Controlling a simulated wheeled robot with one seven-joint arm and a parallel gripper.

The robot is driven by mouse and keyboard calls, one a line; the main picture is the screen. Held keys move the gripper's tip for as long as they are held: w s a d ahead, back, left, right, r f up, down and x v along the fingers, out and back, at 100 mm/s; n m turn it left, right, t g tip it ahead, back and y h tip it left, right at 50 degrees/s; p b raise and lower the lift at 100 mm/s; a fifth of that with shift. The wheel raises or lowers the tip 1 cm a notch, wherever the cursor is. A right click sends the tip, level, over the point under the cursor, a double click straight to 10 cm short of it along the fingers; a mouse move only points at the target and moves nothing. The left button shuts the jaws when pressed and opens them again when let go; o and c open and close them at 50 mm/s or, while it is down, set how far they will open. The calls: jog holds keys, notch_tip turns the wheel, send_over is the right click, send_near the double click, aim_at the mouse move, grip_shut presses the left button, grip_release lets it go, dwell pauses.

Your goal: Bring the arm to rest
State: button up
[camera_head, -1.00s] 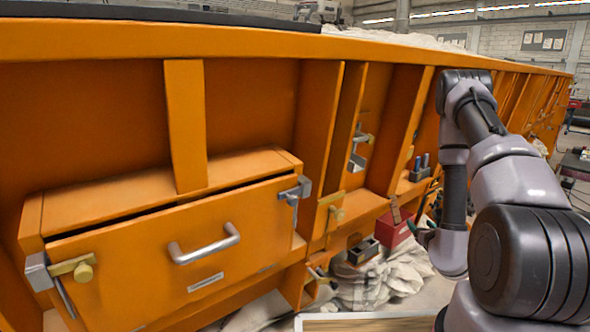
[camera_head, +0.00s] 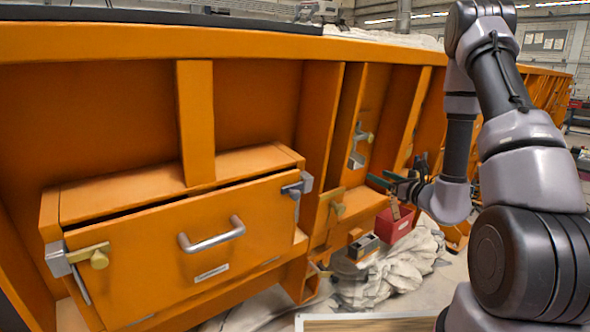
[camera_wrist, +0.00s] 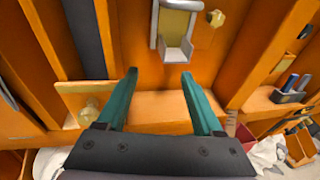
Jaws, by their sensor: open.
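My gripper (camera_head: 385,180) is at the end of my raised arm at the right in the head view, in front of the orange sandbed wall (camera_head: 255,105). In the wrist view its two green fingers (camera_wrist: 160,90) are spread apart with nothing between them. Beyond the fingertips is a metal latch bracket (camera_wrist: 177,45) on the orange wall; it also shows in the head view (camera_head: 358,148). The gripper looks apart from the wall and bracket.
An orange box with a metal handle (camera_head: 212,236) juts out at left. A red box (camera_head: 394,225), a dark metal block (camera_head: 363,247) and crumpled pale cloth (camera_head: 395,275) lie low by the wall. A wood-topped surface edge (camera_head: 365,323) is at the bottom.

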jog(key=s+a+r+n+g+y, duration=0.6)
jog(key=s+a+r+n+g, duration=0.75)
jog(key=s+r+n, duration=0.25)
jog(key=s+d+r+n+t+h, duration=0.5)
jog(key=s+d+r+n+h, duration=0.3)
jog(key=s+d+n+h, duration=0.2)
jog(key=shift+s+d+r+n+h, duration=0.25)
jog(key=shift+s+d+n+h, duration=0.05)
jog(key=shift+s+d+h, duration=0.65)
